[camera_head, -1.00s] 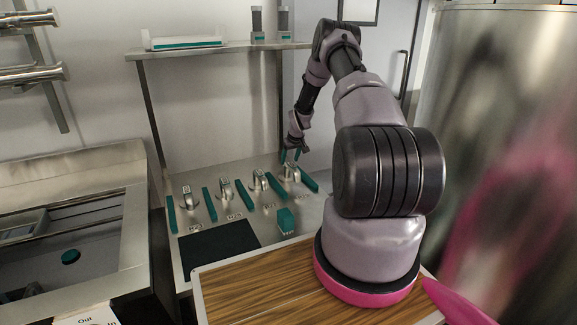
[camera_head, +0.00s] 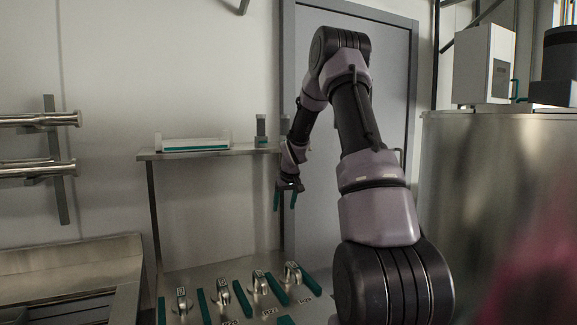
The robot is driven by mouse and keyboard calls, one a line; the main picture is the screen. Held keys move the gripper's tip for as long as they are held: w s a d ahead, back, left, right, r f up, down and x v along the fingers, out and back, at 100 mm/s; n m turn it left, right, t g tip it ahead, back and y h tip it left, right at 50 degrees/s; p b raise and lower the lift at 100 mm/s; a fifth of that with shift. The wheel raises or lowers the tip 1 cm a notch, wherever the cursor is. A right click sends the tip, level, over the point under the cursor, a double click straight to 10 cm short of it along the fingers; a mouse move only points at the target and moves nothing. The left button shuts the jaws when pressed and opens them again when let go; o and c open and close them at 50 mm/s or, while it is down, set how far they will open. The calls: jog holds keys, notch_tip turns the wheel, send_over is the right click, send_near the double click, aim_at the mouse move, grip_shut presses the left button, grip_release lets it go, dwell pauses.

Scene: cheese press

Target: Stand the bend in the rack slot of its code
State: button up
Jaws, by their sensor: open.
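My gripper (camera_head: 285,201) is open and empty, its two teal fingers pointing down, in the air above the back of the steel bench. Several metal bends stand in a row below it, between teal dividers. The rightmost bend (camera_head: 292,272) stands between the two rightmost dividers, below the gripper and apart from it. The other bends (camera_head: 259,282), (camera_head: 223,291) and (camera_head: 181,298) stand to its left. Code labels (camera_head: 270,312) lie in front of the slots; they are too small to read surely. The front of the rack is cut off by the lower picture edge.
A steel shelf (camera_head: 148,156) behind the bench holds a white and teal tray (camera_head: 195,142) and a grey and teal block (camera_head: 261,128), close to the gripper's left. Pipes (camera_head: 38,119) are on the wall at far left. A large steel vessel (camera_head: 470,190) stands at right.

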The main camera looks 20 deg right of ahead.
jog(key=s+a+r+m+t, duration=0.1)
jog(key=s+a+r, duration=0.3)
jog(key=s+r, duration=0.45)
jog(key=s+a+r+m, duration=0.1)
jog(key=s+a+r, duration=0.4)
jog(key=s+r, duration=0.4)
jog(key=s+a+r+m+y, duration=0.1)
jog(key=s+a+r, duration=0.1)
jog(key=s, duration=0.9)
jog(key=s+a+r+t+y, duration=0.1)
jog(key=s+a+r, duration=0.2)
jog(key=s, duration=0.8)
jog(key=shift+a+m, duration=0.4)
jog(key=shift+a, duration=0.4)
